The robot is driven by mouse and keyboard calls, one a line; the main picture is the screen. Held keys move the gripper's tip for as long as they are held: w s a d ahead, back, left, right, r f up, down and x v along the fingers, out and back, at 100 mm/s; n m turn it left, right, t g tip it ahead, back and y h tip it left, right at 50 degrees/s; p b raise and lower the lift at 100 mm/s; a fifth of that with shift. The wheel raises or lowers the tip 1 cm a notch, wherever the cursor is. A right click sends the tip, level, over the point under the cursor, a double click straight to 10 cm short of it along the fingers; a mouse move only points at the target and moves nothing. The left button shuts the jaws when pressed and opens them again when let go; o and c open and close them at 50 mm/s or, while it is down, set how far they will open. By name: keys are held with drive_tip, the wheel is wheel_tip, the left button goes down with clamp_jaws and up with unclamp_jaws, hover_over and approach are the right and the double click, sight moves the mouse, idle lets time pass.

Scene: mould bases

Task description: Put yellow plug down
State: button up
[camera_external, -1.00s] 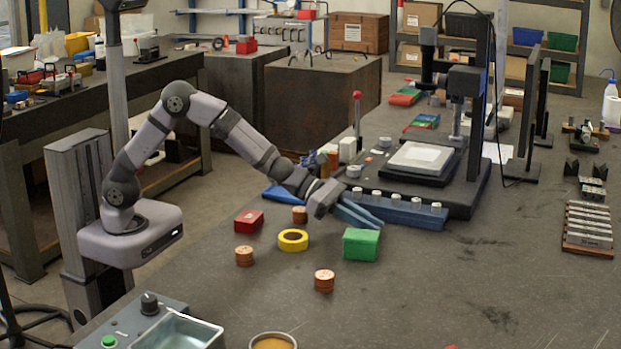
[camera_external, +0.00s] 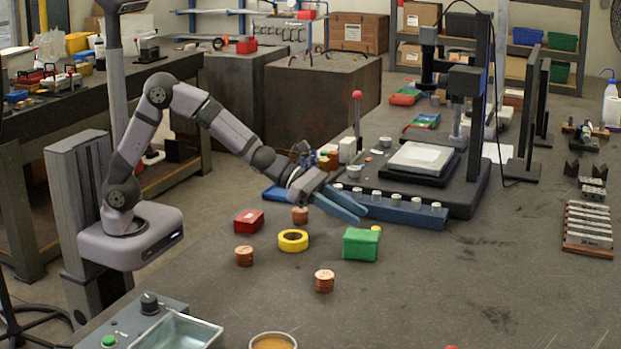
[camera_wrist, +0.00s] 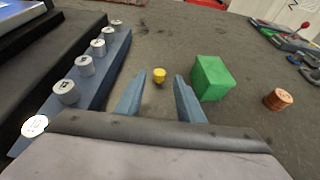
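The yellow plug (camera_wrist: 159,75) stands on the dark bench, ahead of and between my fingers in the wrist view. In the external view its top (camera_external: 376,229) shows just behind the green block (camera_external: 361,245); the rest is hidden. My gripper (camera_external: 345,208) is open and empty, with its blue fingers above the bench near the blue rail. In the wrist view the gap between my fingers (camera_wrist: 160,97) is clear, and the plug is apart from both. The green block (camera_wrist: 212,78) is to the right of the plug there.
A blue rail (camera_wrist: 90,85) with several metal plugs lies left of my fingers in the wrist view. A yellow ring (camera_external: 293,240), a red block (camera_external: 249,221) and several copper cylinders (camera_external: 324,281) stand nearby. The bench to the right is mostly clear.

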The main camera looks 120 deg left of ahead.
drive_tip(key=shift+v, duration=3.4)
